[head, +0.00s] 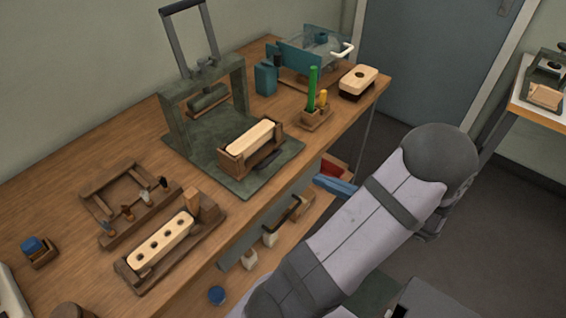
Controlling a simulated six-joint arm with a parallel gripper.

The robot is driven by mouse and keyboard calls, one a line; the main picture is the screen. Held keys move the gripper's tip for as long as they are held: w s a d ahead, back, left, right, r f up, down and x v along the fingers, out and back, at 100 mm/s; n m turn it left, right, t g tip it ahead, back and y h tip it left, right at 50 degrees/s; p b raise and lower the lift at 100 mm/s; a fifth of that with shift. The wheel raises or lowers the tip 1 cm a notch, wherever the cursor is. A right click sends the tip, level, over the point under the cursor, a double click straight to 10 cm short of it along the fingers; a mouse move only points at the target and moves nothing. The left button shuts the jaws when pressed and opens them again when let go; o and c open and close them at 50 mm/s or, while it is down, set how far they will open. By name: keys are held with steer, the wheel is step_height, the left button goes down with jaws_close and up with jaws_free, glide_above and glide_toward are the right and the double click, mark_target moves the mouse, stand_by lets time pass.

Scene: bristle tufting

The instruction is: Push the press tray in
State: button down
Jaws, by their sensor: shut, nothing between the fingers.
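The dark green press (206,85) stands on the wooden bench with its grey lever raised. The brown wooden press tray (262,157) sits on the green base plate, in front of the press frame rather than under its roller. A pale wooden block (248,137) lies in the tray, and a dark handle is on the tray's front side. My arm crosses the right of the view, in front of the bench. My gripper is not in view; the far part of the arm is hidden behind its upper link.
A pale block with holes (160,243) lies in a wooden holder at front left, near a tool rack (128,205). Behind the tray stand a holder with a green rod (312,88) and a brush-like block (358,80). A shelf with bins runs under the bench edge.

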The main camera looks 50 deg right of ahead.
mark_target(273, 160)
steer(key=p+x, duration=0.2)
steer(key=x, duration=1.2)
steer(key=shift+w, duration=0.15)
steer(key=r+b+x, duration=0.1)
steer(key=x, duration=0.4)
steer(key=r+b+x, duration=0.1)
steer(key=x, duration=0.4)
steer(key=r+b+x, duration=0.1)
steer(key=x, duration=0.4)
steer(key=shift+w+a, duration=0.15)
steer(key=shift+w, duration=1.1)
steer(key=shift+w+r, duration=0.1)
steer(key=shift+r, duration=0.25)
steer(key=shift+s, duration=0.45)
steer(key=v, duration=1.3)
steer(key=shift+s+b, duration=0.2)
steer(key=shift+b, duration=0.2)
